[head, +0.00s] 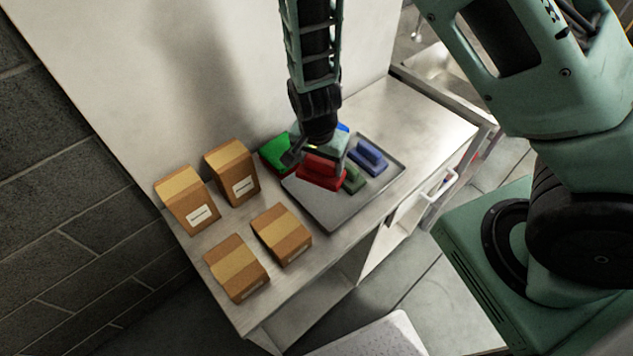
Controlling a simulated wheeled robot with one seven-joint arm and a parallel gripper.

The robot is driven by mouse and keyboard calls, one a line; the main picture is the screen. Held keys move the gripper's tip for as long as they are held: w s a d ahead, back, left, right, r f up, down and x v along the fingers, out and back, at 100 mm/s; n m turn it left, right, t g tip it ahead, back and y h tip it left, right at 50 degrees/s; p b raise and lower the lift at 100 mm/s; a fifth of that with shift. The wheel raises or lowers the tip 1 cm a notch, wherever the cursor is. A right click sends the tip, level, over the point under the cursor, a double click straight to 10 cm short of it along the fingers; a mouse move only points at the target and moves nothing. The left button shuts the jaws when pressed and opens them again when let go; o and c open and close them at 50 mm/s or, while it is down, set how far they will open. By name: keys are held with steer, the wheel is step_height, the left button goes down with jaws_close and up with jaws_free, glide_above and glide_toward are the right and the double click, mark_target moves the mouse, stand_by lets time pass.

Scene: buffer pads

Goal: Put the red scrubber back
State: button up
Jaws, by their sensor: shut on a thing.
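The red scrubber (320,173) is held in my gripper (317,158), over the grey tray (333,213) on the metal counter. My gripper comes down from above and is shut on it. I cannot tell whether the scrubber touches the tray or hangs just above it. A dark green scrubber (353,179) and a blue scrubber (368,157) lie on the tray to its right. A bright green thing (276,154) is behind it to the left, partly hidden by my gripper. Another blue thing (343,127) shows just behind my gripper.
Several brown cardboard packages, among them an upright one (232,172) and a near one (281,234), stand left of the tray. A pale wall (190,70) closes the back. The counter right of the tray (425,122) is clear. The front of the tray is bare.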

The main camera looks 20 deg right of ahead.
steer(key=shift+f+p, duration=1.15)
steer(key=shift+f, duration=3.2)
steer(key=shift+f, duration=0.15)
steer(key=o, duration=1.1)
